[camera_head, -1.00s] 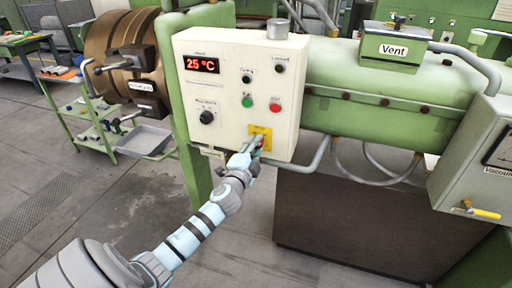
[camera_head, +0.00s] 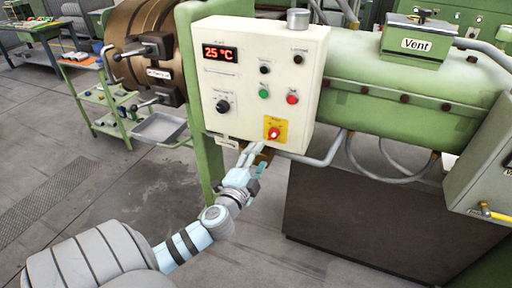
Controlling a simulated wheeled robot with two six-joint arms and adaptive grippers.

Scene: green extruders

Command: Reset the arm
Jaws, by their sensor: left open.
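My left gripper (camera_head: 252,160) is open and empty, just below and in front of the control box (camera_head: 245,80). It is apart from the red switch (camera_head: 274,132) on its yellow plate (camera_head: 281,124), which is fully in view above and to the right of the fingers. My left arm (camera_head: 190,241) comes in from the lower left. The box shows a red 25 °C display (camera_head: 220,53), a black knob (camera_head: 223,106), a green button (camera_head: 263,93) and a red button (camera_head: 292,98). My right gripper is not in view.
The green extruder barrel (camera_head: 400,90) with a Vent box (camera_head: 417,42) runs to the right. A grey pipe (camera_head: 325,160) passes close to the gripper's right. A green trolley (camera_head: 112,115) and grey tray (camera_head: 158,128) stand left. Floor (camera_head: 110,200) on the left is clear.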

